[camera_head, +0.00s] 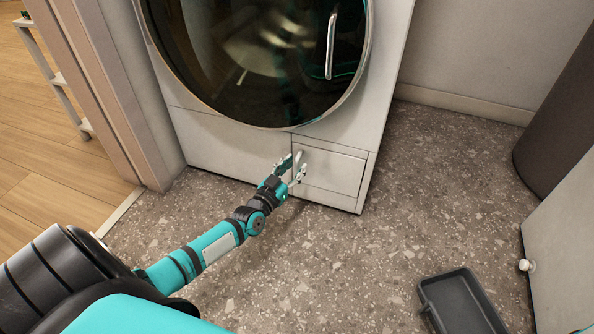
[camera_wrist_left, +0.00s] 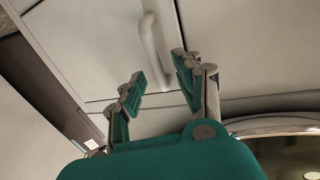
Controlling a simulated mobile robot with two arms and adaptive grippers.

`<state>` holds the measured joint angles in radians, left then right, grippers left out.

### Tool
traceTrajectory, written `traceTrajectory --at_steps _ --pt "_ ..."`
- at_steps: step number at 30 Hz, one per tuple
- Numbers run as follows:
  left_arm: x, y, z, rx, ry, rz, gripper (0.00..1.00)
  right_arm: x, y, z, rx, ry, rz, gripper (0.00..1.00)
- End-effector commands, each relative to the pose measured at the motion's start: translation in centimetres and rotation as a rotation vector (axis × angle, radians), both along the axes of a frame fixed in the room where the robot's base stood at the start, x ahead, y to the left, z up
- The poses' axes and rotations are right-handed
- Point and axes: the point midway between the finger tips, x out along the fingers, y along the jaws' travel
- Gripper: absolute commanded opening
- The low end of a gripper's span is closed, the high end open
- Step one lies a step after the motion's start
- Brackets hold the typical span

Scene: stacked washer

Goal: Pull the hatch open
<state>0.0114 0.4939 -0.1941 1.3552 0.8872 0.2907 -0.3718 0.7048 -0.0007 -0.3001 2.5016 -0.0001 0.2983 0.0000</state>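The hatch (camera_head: 335,172) is a small white rectangular panel low on the right of the washer's front. It looks closed and flush with the front. Its pale, upright bar handle (camera_head: 298,159) is near its left edge; in the left wrist view the handle (camera_wrist_left: 151,45) shows as a curved bar. My left gripper (camera_head: 295,167) is at the handle, fingers apart and empty. In the left wrist view the open left gripper (camera_wrist_left: 157,80) has one fingertip on either side of the handle's near end. I cannot tell whether they touch it. My right gripper is out of view.
The large round washer door (camera_head: 245,60), dark glass with a metal handle (camera_head: 331,45), is above the hatch. A black tray (camera_head: 460,303) lies on the speckled floor at lower right. The floor (camera_head: 420,190) right of the washer is clear. A door frame (camera_head: 100,90) stands left.

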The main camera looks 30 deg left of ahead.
Motion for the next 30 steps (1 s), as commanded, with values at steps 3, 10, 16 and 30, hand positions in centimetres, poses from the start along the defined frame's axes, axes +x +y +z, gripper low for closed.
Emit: traceTrajectory --at_steps 3,10,16,30 --pt "1.2 0.0 -0.2 -0.001 -0.001 0.0 0.34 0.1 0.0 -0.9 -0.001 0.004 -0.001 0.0" --pt "1.8 0.0 0.0 0.0 0.002 -0.001 0.34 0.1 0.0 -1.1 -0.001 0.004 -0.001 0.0" --pt "1.8 0.0 0.0 0.0 0.001 0.0 0.28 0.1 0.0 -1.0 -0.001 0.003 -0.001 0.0" --pt "1.8 -0.2 0.0 0.001 0.001 -0.005 0.0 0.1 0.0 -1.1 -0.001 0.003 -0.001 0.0"
